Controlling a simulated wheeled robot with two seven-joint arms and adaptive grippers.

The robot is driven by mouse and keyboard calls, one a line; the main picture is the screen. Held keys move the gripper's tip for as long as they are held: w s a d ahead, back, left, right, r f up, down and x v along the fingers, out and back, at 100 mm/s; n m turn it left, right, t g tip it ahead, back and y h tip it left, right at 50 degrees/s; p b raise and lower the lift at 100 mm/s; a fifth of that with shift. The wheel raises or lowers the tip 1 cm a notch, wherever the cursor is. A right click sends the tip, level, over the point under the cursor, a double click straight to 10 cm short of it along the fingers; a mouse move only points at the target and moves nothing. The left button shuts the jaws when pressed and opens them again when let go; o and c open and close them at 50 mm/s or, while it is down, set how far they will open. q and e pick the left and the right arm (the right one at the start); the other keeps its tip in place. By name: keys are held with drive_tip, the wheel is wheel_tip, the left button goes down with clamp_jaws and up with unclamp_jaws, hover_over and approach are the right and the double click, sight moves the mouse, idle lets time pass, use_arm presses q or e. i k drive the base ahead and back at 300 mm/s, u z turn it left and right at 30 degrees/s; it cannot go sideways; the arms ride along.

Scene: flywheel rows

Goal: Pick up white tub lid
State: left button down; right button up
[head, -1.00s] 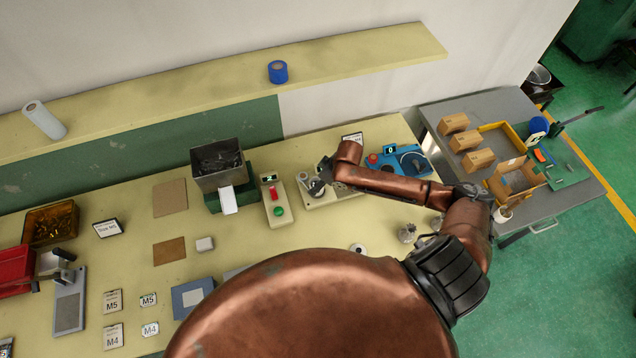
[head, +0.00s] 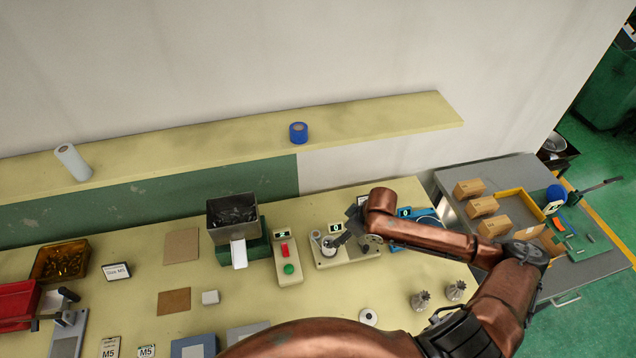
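A small white round disc with a dark centre (head: 369,317) lies flat on the bench at the front. It may be the white tub lid, but I cannot tell for sure. My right arm reaches in from the right, and my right gripper (head: 343,239) is over a pale fixture (head: 325,262) with a small display. Its fingers are small and partly hidden by the wrist, so whether they are open or shut is unclear. My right gripper is well behind the disc, apart from it. My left gripper is out of view.
A metal hopper (head: 232,217) and a button box (head: 288,268) stand left of the fixture. Two grey knobbed parts (head: 421,299) sit right of the disc. A grey side table (head: 450,188) carries cardboard boxes (head: 468,188). The bench between the white block and the disc is mostly clear.

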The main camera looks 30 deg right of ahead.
sight(368, 316)
drive_tip(key=k, duration=2)
